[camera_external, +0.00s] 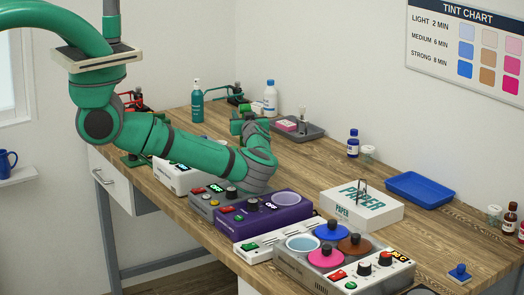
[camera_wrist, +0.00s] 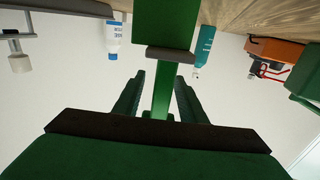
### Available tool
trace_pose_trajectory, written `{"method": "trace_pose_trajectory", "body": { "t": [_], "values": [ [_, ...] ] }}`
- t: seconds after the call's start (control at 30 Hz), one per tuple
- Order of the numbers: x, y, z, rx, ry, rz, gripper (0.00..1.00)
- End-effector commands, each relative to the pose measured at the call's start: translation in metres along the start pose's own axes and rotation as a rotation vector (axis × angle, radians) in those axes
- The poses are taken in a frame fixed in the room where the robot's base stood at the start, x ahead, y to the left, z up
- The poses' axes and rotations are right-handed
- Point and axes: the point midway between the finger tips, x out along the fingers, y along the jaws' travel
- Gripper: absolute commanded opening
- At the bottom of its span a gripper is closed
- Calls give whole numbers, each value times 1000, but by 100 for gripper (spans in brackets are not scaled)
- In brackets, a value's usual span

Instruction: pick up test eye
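I cannot make out a test eye in either view. My gripper (camera_external: 250,124) is over the back part of the workbench, at the end of my green arm, in front of the teal and white bottles. In the wrist view my gripper (camera_wrist: 160,76) shows two dark green fingers standing apart. A green post with a grey bar across it shows between and beyond them. I cannot tell whether it is part of me or a separate thing. I see nothing clearly held.
The wooden workbench (camera_external: 420,235) carries a purple device (camera_external: 262,214), a tint unit (camera_external: 345,265) with coloured pots, a white paper box (camera_external: 362,207) and a blue tray (camera_external: 420,188). A grey tray (camera_external: 312,133), a teal bottle (camera_external: 197,106) and a white bottle (camera_external: 270,98) stand near my gripper.

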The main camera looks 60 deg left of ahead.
Motion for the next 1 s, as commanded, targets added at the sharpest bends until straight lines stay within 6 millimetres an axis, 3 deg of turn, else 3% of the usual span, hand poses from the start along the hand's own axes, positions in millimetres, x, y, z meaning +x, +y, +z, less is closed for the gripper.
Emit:
{"method": "trace_pose_trajectory", "body": {
  "t": [0.13, 0.3, 0.67, 1.0],
  "values": [
    [0, 0, 0, 0, 0, 0, 35],
    [0, 0, 0, 0, 0, 0, 0],
    [0, 0, -6, -1, 1, 0, 0],
    [0, 0, -64, -4, 2, -2, 0]
  ]
}}
